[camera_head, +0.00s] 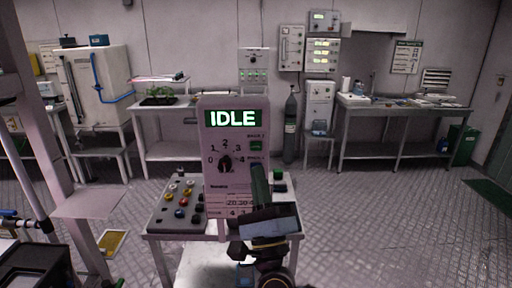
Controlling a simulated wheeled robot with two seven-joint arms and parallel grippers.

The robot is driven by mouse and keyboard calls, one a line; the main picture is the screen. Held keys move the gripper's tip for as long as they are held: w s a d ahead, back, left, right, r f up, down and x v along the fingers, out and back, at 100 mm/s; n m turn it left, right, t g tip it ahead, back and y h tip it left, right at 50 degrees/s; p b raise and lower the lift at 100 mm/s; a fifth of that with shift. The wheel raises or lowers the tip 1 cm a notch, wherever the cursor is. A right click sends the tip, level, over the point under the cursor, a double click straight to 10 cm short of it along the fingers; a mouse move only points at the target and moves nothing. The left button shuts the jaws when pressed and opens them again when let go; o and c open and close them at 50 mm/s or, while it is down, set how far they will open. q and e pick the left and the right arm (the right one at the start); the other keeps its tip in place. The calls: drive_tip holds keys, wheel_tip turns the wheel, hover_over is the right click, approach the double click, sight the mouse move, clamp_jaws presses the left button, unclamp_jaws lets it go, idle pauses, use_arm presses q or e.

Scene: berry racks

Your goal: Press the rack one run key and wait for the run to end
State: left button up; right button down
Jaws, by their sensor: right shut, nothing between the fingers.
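An upright grey control panel (219,180) stands on a small table in front of me. Its green display (232,118) reads IDLE in white. Below is a black dial (226,164) with numbers 0 to 4 around it. A green key (256,146) sits at the panel's right side, with small labels above and below it that I cannot read surely. My right gripper (260,172) comes up from below, shut and empty. Its tip is in front of the panel just under the lower label and hides whatever lies behind it. I cannot tell whether it touches. My left gripper is not in view.
A sloped box with coloured buttons (181,205) stands left of the panel. The floor at right is clear.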

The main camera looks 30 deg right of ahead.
sight(256, 146)
drive_tip(key=shift+w+d+b, duration=0.35)
drive_tip(key=shift+w+d, duration=0.4)
drive_tip(key=shift+w, duration=0.5)
drive_tip(key=shift+w+d+b, duration=0.35)
drive_tip(key=shift+w+d, duration=0.4)
drive_tip(key=shift+w, duration=0.45)
drive_tip(key=shift+w+d+b, duration=0.35)
drive_tip(key=shift+w+d, duration=0.4)
drive_tip(key=shift+w, duration=0.5)
drive_tip(key=shift+w, duration=0.1)
drive_tip(key=shift+w+d, duration=0.25)
drive_tip(key=shift+w, duration=0.05)
drive_tip(key=shift+w+d+b, duration=0.2)
drive_tip(key=shift+w+b, duration=0.15)
drive_tip(key=shift+s, duration=0.1)
drive_tip(key=shift+s+a+p, duration=0.35)
drive_tip(key=shift+s+a, duration=0.1)
drive_tip(key=shift+s, duration=0.2)
